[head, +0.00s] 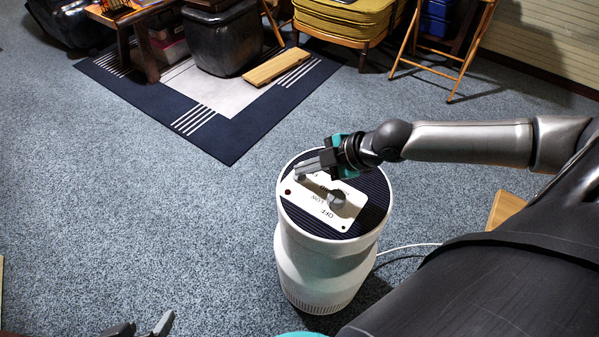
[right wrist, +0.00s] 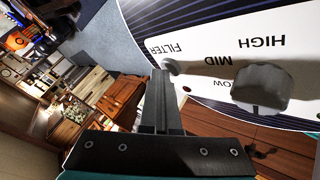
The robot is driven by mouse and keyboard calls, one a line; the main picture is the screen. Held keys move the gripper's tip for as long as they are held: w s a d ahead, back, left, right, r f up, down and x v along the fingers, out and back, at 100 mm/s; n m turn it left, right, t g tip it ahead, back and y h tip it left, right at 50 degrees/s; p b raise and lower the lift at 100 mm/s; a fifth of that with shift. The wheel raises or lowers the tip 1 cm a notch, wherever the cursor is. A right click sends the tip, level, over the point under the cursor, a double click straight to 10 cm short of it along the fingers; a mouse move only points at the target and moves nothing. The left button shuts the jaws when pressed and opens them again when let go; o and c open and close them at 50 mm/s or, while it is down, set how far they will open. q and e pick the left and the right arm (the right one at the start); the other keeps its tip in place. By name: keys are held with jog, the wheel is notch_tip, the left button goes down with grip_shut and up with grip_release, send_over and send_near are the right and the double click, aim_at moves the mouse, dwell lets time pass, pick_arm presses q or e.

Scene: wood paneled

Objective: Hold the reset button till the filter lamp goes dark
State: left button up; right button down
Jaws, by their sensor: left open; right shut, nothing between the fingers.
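A white round air purifier (head: 325,262) stands on the carpet. Its top carries a white control plate (head: 318,207) with a grey knob (head: 337,198) and OFF, LOW, MID, HIGH and FILTER labels. The knob also shows in the right wrist view (right wrist: 262,88). A small pale round button (right wrist: 172,66) sits beside the FILTER label. My right gripper (head: 298,170) is shut and empty, its fingertips (right wrist: 160,73) right at the button; contact or pressing cannot be told. A small dark dot (right wrist: 187,88) is near the button; no lit lamp is discernible. My left gripper (head: 146,329) is open, low at the bottom edge.
A white cord (head: 405,247) runs right from the purifier. A blue and white rug (head: 215,110) lies behind, with a wooden board (head: 276,67), a black pouf (head: 222,42) and a folding wooden chair (head: 440,65) beyond. Open carpet lies to the left.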

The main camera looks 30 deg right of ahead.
aim_at(305, 177)
jog(key=shift+r+p, duration=0.9)
jog(key=shift+p, duration=0.15)
notch_tip(305, 177, up, 5)
jog(key=p, duration=0.5)
jog(key=shift+r, duration=0.1)
